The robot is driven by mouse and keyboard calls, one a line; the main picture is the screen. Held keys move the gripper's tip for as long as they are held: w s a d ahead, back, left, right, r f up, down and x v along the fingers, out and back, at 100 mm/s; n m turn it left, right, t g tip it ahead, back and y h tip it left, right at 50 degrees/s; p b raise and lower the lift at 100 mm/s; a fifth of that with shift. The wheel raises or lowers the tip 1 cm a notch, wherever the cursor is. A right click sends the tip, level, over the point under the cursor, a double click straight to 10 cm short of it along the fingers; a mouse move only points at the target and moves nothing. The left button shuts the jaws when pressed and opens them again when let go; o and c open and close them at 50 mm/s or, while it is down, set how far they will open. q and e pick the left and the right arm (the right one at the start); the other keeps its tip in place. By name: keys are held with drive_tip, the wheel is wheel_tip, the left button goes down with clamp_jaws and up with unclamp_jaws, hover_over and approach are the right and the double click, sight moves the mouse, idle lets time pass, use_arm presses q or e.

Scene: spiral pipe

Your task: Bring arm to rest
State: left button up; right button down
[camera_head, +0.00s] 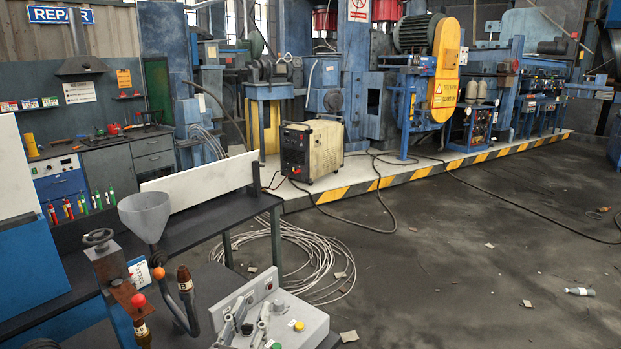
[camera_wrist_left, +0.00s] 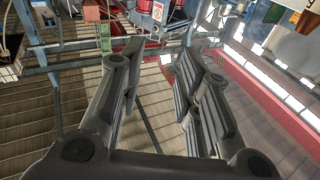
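My left gripper (camera_wrist_left: 158,72) fills the middle of the left wrist view. Its two dark ridged fingers stand apart, with nothing between them. I cannot clearly make out the left gripper in the head view. My right gripper shows in neither view. In the head view, a grey funnel (camera_head: 146,213) stands at the lower left. Below it is a dark curved pipe (camera_head: 189,305) with brown labelled ends. No gripper is seen touching either one.
A dark workbench (camera_head: 205,215) with a white upright panel (camera_head: 200,186) is at the left. A control box (camera_head: 290,322) with coloured buttons is at bottom centre. The right floor is mostly open.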

use_arm(q)
drive_tip(key=s+a+f+n+g+y, duration=0.35)
drive_tip(key=s+a+f, duration=0.2)
drive_tip(key=f, duration=0.45)
drive_tip(key=s+a+f+m+g, duration=0.1)
drive_tip(key=s+a+f+g, duration=0.1)
drive_tip(key=s+f+g, duration=0.75)
drive_tip(key=s+a+f+m+g, duration=0.2)
drive_tip(key=s+f+g, duration=0.15)
drive_tip(key=s, duration=1.05)
wheel_tip(320, 180, down, 26)
drive_tip(key=s, duration=0.1)
drive_tip(key=s+a+f+g, duration=0.1)
drive_tip(key=s+a+f, duration=0.2)
drive_tip(key=s+f, duration=1.4)
drive_tip(key=shift+s+g, duration=0.25)
drive_tip(key=shift+g, duration=0.1)
